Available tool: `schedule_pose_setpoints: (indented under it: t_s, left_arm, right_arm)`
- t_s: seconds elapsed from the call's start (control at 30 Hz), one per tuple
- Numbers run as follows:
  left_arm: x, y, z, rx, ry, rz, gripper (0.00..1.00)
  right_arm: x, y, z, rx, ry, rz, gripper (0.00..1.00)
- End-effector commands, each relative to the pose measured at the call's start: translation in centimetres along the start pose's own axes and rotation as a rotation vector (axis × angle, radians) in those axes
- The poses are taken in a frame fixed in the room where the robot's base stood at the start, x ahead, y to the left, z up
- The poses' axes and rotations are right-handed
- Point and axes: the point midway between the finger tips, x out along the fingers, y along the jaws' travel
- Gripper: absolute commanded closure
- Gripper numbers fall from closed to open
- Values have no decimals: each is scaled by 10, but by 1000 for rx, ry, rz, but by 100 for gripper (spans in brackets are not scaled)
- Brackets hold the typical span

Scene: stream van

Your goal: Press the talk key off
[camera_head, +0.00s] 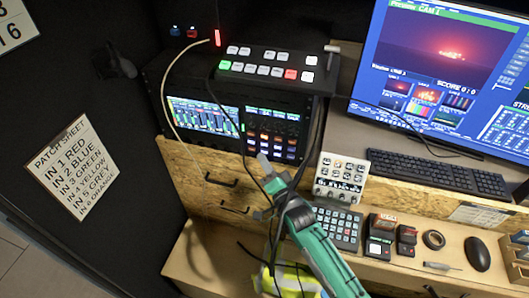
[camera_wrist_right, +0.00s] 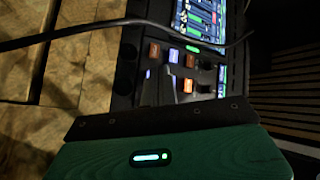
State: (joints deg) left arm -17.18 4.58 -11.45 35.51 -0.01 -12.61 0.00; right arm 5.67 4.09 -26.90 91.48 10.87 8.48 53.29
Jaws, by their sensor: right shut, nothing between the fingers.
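The rack panel with rows of lit orange, blue and white keys (camera_head: 272,134) sits in the black rack, right of a screen with coloured level bars. The keys are too small to read, so I cannot tell which is the talk key. My right gripper (camera_head: 268,168) is shut and empty, just below and in front of this panel. In the right wrist view its grey fingers (camera_wrist_right: 172,88) point toward the lit keys and overlap part of the panel. Contact cannot be told. My left gripper is not in view.
A black switcher with white and red keys (camera_head: 265,66) stands on the rack. Dark cables (camera_head: 318,110) hang before the rack, and one crosses the right wrist view (camera_wrist_right: 90,30). A white knob box (camera_head: 341,177), keypad (camera_head: 338,227) and keyboard (camera_head: 438,173) lie right.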

Motion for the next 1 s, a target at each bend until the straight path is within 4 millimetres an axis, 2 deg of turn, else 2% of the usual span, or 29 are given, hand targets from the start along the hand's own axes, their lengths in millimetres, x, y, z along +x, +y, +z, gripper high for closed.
schedule_pose_setpoints:
  t_s: [1.0]
  left_arm:
    - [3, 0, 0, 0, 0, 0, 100]
  right_arm:
    - [7, 6, -5, 0, 0, 0, 100]
